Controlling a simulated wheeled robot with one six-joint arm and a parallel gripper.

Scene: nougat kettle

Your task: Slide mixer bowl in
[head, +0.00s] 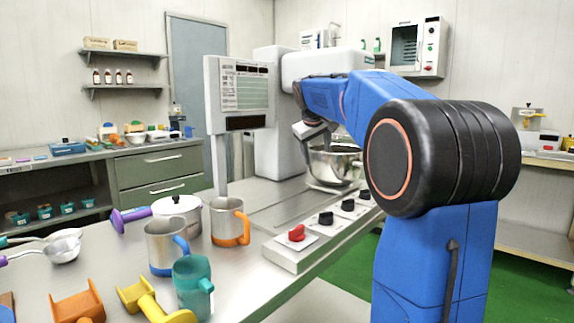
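The shiny metal mixer bowl (338,167) stands on the bench under the head of the large white mixer (274,140). Its right side is partly covered by my blue arm. My arm reaches over the bench toward the bowl, and my gripper (309,142) is small in view at the bowl's left rim. I cannot tell whether it touches the bowl. Its fingertips are too small and too covered to show whether they are open or shut.
A control strip with a red knob (297,233) and black knobs runs along the bench's right edge. A sign panel (240,95) on a post stands left of the mixer. A lidded pot (178,212), several mugs and scoops crowd the front left. Bare bench lies before the bowl.

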